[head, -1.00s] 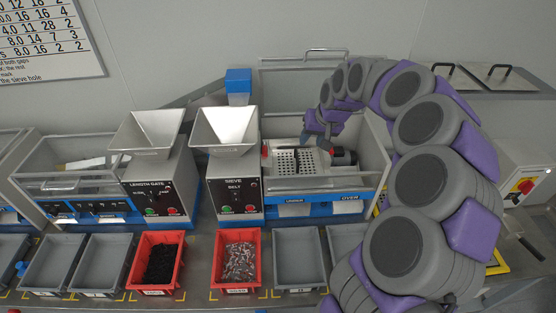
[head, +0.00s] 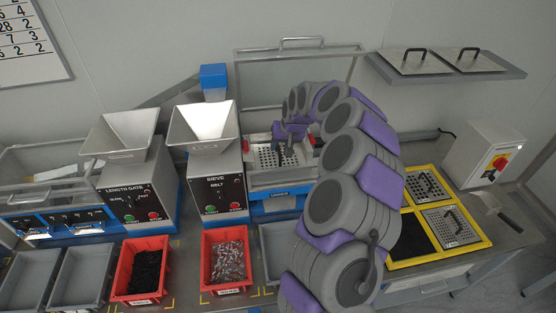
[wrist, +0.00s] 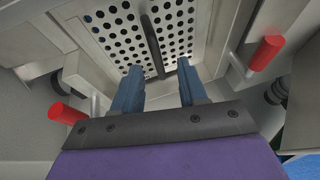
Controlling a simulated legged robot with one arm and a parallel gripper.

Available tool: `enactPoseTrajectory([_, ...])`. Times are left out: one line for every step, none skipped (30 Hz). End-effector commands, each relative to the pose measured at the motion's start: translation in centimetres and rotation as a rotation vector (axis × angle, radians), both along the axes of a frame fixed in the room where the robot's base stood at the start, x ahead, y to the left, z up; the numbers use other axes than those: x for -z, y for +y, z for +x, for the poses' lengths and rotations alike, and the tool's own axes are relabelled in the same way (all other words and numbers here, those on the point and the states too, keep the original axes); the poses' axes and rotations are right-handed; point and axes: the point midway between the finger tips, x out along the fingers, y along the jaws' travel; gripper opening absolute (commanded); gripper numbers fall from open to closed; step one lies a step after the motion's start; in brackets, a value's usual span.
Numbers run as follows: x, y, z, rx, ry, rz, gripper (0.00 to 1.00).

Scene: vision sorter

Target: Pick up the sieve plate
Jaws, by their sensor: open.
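The sieve plate (wrist: 115,32) is a pale metal sheet with rows of round holes, seated in the sieve machine. It also shows in the head view (head: 266,160). A dark bar handle (wrist: 152,45) stands along its middle. My gripper (wrist: 158,68) is open and empty, its two blue fingers apart over the near end of the plate, one on each side of the handle's line. In the head view my gripper (head: 283,148) is over the plate and partly hides it. I cannot tell how far the fingertips are above the plate.
Red knobs (wrist: 68,113) (wrist: 267,52) flank the plate, near my fingers. A raised clear lid (head: 300,75) stands behind the machine. A hopper (head: 205,125) is at left. Other plates with handles lie in a yellow-framed rack (head: 490,242) at right. Red bins (head: 228,290) stand in front.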

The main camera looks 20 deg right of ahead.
Motion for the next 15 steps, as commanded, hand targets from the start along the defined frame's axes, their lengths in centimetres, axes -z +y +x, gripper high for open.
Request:
enactPoseTrajectory([0.2, -0.1, 0.1, 0.001, 0.000, 0.000, 0.42])
enactPoseTrajectory([0.3, -0.1, 0.2, 0.001, 0.000, 0.002, 0.42])
enactPoseTrajectory([0.6, -0.3, 0.3, 0.002, 0.000, 0.003, 0.42])
enactPoseTrajectory([0.9, -0.3, 0.5, 0.002, -0.002, 0.004, 0.42])
enactPoseTrajectory([1.3, -0.3, 0.7, 0.002, -0.002, 0.004, 0.42])
enactPoseTrajectory([1.9, -0.3, 1.0, 0.003, 0.000, 0.003, 0.42])
enactPoseTrajectory([2.3, -0.3, 1.3, 0.004, 0.001, 0.004, 0.42])
enactPoseTrajectory([2.7, -0.3, 1.5, 0.002, 0.002, 0.004, 0.42])
enactPoseTrajectory([3.2, -0.3, 1.8, 0.001, 0.002, 0.004, 0.42])
enactPoseTrajectory([3.5, -0.3, 2.0, 0.001, 0.002, 0.004, 0.42])
enactPoseTrajectory([3.8, -0.3, 2.1, 0.001, 0.001, 0.004, 0.42])
enactPoseTrajectory([4.1, -0.2, 2.3, 0.002, 0.000, 0.005, 0.42])
enactPoseTrajectory([4.4, -0.2, 2.4, 0.004, 0.000, 0.004, 0.42])
enactPoseTrajectory([4.5, -0.2, 2.5, 0.004, -0.001, 0.004, 0.42])
enactPoseTrajectory([4.7, -0.1, 2.6, 0.004, -0.001, 0.004, 0.42])
